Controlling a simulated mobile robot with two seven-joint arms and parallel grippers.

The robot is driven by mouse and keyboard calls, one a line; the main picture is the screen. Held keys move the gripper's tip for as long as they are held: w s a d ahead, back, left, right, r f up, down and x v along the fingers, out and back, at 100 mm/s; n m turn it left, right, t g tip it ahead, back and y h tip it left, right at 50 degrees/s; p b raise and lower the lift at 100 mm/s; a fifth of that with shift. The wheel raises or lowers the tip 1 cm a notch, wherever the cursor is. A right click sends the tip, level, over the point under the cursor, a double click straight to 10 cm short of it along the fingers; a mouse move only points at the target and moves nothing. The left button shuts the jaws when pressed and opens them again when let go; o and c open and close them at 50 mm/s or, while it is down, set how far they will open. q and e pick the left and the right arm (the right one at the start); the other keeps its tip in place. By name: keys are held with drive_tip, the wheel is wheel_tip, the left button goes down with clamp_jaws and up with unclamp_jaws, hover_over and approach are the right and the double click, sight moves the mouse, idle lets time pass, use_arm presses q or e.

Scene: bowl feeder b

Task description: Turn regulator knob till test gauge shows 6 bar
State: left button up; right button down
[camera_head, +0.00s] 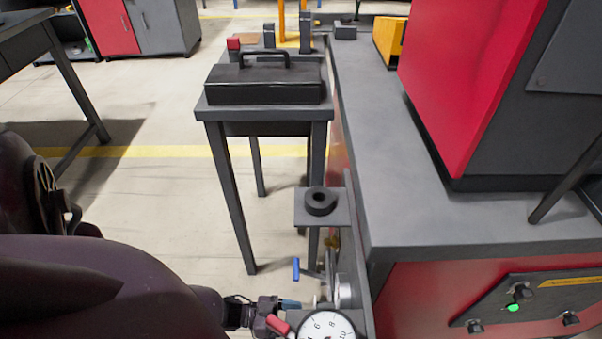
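The test gauge (327,326) has a round white dial and sits at the bottom edge, partly cut off. The numbers 6, 8 and 10 show on it, but I cannot read the needle. My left gripper (278,306) is just left of the gauge, low in the view; its fingers are small and partly hidden, so I cannot tell whether they are open. A black round knob-like part (321,201) with a hole stands on a small grey bracket plate; I cannot tell whether it is the regulator knob. My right gripper is out of view.
A blue lever (296,268) and a silver round part (344,291) are beside the machine's side. A red-tipped part (277,324) is close to my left gripper. A black toolbox (264,84) stands on a grey table (210,112). A grey bench (420,215) fills the right.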

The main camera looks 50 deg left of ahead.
use_arm(q)
drive_tip(key=shift+x, duration=1.15)
drive_tip(key=shift+c, duration=0.2)
drive_tip(key=c, duration=0.9)
drive_tip(key=shift+s, duration=0.1)
drive_tip(key=shift+m, duration=0.4)
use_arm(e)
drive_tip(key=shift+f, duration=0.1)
use_arm(q)
drive_tip(key=shift+a+r+m+y+b, duration=0.15)
drive_tip(key=shift+m+b, duration=0.55)
drive_tip(key=shift+m, duration=2.65)
drive_tip(key=shift+m+y+b, duration=0.25)
drive_tip(key=shift+m+b, duration=0.45)
drive_tip(key=shift+m, duration=2.7)
drive_tip(key=shift+a+r+m+y+b, duration=0.15)
drive_tip(key=shift+m+b, duration=0.55)
drive_tip(key=shift+m, duration=2.65)
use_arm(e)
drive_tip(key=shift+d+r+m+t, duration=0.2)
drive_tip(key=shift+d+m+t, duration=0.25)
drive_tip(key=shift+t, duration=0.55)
use_arm(q)
drive_tip(key=shift+d+f, duration=0.1)
